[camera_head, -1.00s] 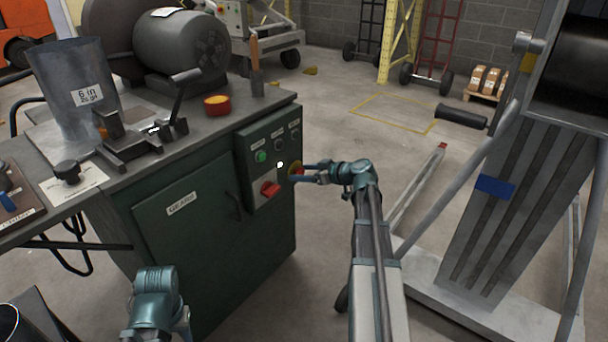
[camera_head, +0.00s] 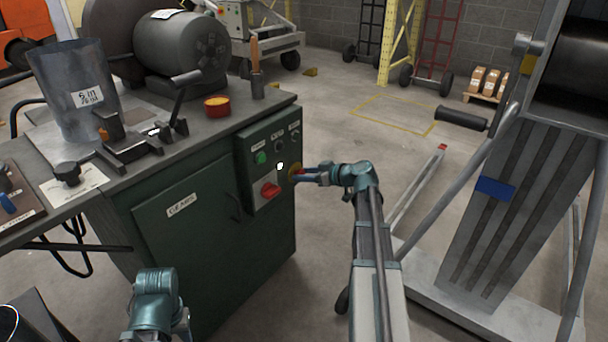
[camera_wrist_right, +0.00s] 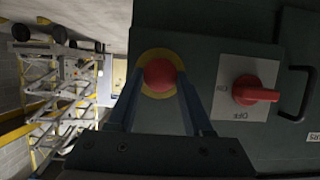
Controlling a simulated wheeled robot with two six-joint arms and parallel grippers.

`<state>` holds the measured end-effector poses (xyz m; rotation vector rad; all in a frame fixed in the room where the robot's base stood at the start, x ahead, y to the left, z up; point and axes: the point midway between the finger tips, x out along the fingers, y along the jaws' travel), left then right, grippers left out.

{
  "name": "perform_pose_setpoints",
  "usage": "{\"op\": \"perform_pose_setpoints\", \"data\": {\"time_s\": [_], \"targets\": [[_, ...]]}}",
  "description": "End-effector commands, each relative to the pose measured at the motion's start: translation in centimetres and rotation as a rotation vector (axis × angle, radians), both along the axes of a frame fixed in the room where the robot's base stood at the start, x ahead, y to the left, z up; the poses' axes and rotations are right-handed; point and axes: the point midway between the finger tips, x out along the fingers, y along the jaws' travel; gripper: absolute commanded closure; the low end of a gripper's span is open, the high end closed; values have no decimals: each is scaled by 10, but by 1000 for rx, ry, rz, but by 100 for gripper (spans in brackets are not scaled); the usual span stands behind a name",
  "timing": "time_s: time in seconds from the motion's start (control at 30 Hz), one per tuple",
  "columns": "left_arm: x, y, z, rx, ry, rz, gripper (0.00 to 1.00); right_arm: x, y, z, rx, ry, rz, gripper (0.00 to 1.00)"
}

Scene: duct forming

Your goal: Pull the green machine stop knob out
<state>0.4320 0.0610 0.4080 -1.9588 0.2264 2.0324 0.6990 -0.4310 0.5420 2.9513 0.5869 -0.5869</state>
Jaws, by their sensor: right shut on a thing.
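The stop knob (camera_wrist_right: 160,74) is a round red button on a yellow ring, on the front control panel (camera_head: 272,145) of the green machine. In the head view only a yellow part of it (camera_head: 292,171) shows clearly beside the fingers. My right gripper (camera_wrist_right: 161,82) has one finger on each side of the red knob and is shut on it. In the head view the right gripper (camera_head: 299,174) reaches the panel from the right. My left arm's teal wrist part shows at the bottom left; its fingers are out of sight.
A red rotary switch (camera_head: 270,190) sits next to the knob, with a green button (camera_head: 262,157) above it. A red and yellow round object (camera_head: 217,106) stands on the machine top. A grey metal stand (camera_head: 490,200) is to the right of my right arm.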

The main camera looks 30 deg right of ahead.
Motion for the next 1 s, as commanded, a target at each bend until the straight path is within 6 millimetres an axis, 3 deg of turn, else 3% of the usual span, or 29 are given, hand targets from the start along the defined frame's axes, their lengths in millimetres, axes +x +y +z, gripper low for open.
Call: {"op": "perform_pose_setpoints", "data": {"time_s": [0.1,0.3,0.33,0.47,0.8,1.0], "targets": [[0,0,0,0,0,0,50,-11,-4,0,-1,1,-1,100],[0,0,0,0,0,0,50,-11,-4,-1,-2,1,0,100],[0,0,0,0,0,0,50,-12,-4,-1,-2,2,0,46],[0,0,0,0,0,0,50,-11,-4,0,-1,2,-1,22],[0,0,1,0,0,0,50,-12,-5,1,-1,1,-1,21],[0,0,14,0,0,-2,50,-36,-14,14,-1,1,-3,21]]}}
